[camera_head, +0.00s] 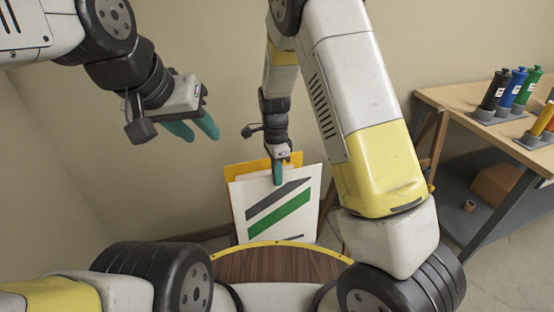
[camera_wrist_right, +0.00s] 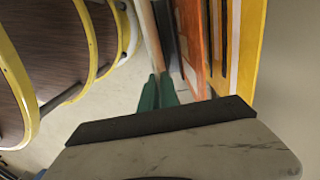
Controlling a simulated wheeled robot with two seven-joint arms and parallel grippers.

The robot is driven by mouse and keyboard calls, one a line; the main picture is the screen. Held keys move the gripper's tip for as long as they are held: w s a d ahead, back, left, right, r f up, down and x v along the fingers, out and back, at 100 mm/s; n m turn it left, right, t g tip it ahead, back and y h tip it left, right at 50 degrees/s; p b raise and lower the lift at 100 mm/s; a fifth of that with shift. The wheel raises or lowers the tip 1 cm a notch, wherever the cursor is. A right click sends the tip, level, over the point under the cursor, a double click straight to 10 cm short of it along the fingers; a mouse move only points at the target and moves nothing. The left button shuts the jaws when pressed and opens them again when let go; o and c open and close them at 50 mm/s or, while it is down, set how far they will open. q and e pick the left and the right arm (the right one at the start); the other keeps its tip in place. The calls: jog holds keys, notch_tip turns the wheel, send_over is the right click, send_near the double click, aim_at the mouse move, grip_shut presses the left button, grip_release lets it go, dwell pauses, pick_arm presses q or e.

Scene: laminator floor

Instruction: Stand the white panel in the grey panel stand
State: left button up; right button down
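The white panel (camera_head: 298,223), with grey and green slanted stripes, is upright and slightly tilted in the head view. Its lower edge is hidden behind my base. My right gripper (camera_head: 278,172) is at its top edge, one green finger in front of its face. In the right wrist view the gripper (camera_wrist_right: 159,88) has its green fingers close together at a thin pale panel edge (camera_wrist_right: 153,45), and it looks shut on the panel. My left gripper (camera_head: 205,128) is open and empty, high to the left of the panel. I cannot make out the grey panel stand in either view.
A yellow panel (camera_head: 234,175) stands close behind the white one. The right wrist view shows an orange panel (camera_wrist_right: 190,40) and a yellow panel (camera_wrist_right: 251,45) beside the gripper. A workbench (camera_head: 440,96) with coloured bottles (camera_head: 518,88) stands at the right. A brown box (camera_head: 495,184) sits beneath.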

aim_at(278, 203)
jog(key=shift+s+d+f, duration=0.1)
jog(key=shift+s+f, duration=0.05)
jog(key=shift+f, duration=1.4)
jog(key=shift+s+f, duration=0.15)
jog(key=shift+f, duration=1.4)
jog(key=shift+s+d+f, duration=0.1)
jog(key=shift+s+f, duration=0.05)
jog(key=shift+f, duration=1.4)
jog(key=c, duration=1.5)
grip_release()
jog(key=shift+c, duration=0.2)
